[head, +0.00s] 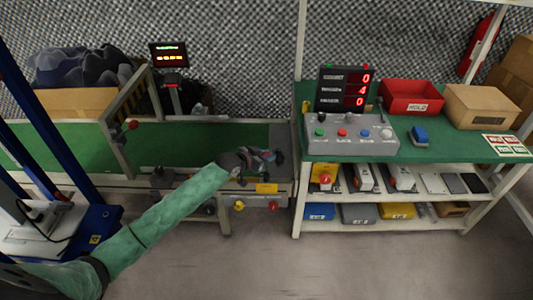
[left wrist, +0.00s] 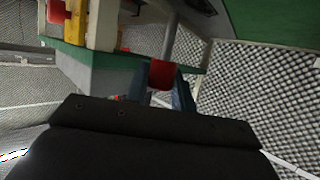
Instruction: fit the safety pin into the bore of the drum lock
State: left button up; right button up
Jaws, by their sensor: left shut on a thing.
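My left gripper (head: 262,160) reaches over the right end of the green conveyor bench. In the left wrist view, its fingers (left wrist: 167,98) are shut on a red piece with a grey rod (left wrist: 162,74), which looks like the safety pin. The rod points away from the gripper, toward the top of the picture. The pin is too small to make out in the head view. I cannot clearly identify the drum lock or its bore; the gripper may hide it in the head view. My right gripper is in neither view.
The bench front has a yellow plate (head: 266,188), a yellow knob (head: 239,205) and a red knob (head: 273,206). To the right stands a shelf table with a grey control box (head: 350,135), red bin (head: 411,97) and cardboard box (head: 480,106). The floor in front is clear.

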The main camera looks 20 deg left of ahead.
pick_arm(q)
jog(key=shift+f+b, duration=0.4)
jog(key=shift+f, duration=0.95)
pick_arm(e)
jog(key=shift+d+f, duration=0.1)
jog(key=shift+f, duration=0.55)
pick_arm(q)
jog(key=shift+p, duration=0.35)
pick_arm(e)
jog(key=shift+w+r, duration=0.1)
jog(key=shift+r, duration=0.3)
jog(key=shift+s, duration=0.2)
pick_arm(q)
jog(key=shift+p, duration=0.3)
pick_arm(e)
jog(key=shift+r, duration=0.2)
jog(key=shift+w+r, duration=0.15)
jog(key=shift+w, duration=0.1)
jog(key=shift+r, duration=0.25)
pick_arm(q)
jog(key=shift+p, duration=0.3)
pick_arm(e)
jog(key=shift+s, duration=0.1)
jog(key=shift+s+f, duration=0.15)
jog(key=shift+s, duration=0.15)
pick_arm(q)
jog(key=shift+f+b, duration=0.3)
jog(key=shift+f, duration=0.35)
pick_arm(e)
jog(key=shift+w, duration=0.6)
